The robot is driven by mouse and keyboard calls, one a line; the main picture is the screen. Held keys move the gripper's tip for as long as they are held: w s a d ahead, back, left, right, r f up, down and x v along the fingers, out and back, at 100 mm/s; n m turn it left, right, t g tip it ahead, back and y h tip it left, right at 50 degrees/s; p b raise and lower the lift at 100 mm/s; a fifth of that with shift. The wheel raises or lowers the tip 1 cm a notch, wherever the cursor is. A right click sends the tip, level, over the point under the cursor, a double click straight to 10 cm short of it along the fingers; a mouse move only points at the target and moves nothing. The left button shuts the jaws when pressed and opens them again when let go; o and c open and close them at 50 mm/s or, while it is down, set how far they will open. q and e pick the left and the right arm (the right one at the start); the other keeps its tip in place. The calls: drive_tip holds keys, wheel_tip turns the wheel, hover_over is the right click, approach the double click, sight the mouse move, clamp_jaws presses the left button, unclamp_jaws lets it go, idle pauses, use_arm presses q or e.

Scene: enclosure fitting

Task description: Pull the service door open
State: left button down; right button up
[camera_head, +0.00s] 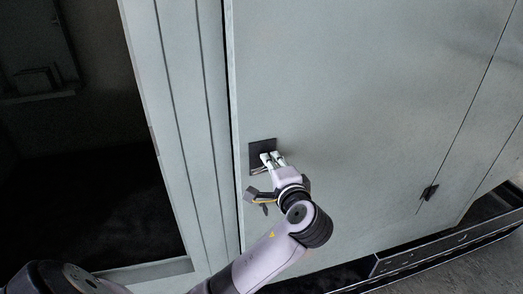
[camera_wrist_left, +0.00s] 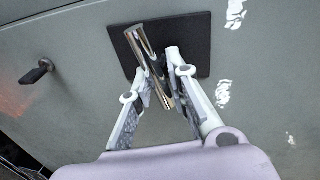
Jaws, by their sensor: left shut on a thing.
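The service door (camera_head: 350,90) is a large pale grey-green panel in the head view. A dark square plate (camera_head: 257,148) with a handle is mounted near its left edge. In the left wrist view the handle (camera_wrist_left: 140,42) is a shiny metal bar in front of the dark plate (camera_wrist_left: 196,40). My left gripper (camera_head: 270,160) is at the plate, its fingers shut on the handle bar; the wrist view shows the fingers (camera_wrist_left: 158,92) on either side of it. The door's left edge lies along the frame, with a thin dark line between them. My right gripper is not in view.
The pale door frame (camera_head: 180,100) stands left of the door, beside a dark opening (camera_head: 80,160). A small dark latch (camera_head: 429,192) sits on the panel at right, and also shows in the wrist view (camera_wrist_left: 37,71). A dark rail (camera_head: 440,245) runs below at right.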

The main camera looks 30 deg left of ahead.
use_arm(q)
drive_tip(key=s+d, duration=0.5)
drive_tip(key=d, duration=0.4)
drive_tip(key=shift+s+d+f, duration=0.35)
drive_tip(key=shift+d+f, duration=0.05)
drive_tip(key=c, duration=1.8)
unclamp_jaws()
drive_tip(key=shift+o, duration=1.1)
drive_tip(key=shift+w+a+r, duration=0.1)
drive_tip(key=shift+w+r, duration=0.05)
drive_tip(key=shift+w, duration=0.2)
drive_tip(key=shift+s, duration=0.1)
drive_tip(key=v, duration=0.7)
drive_tip(key=shift+d, duration=0.2)
drive_tip(key=shift+s, duration=0.1)
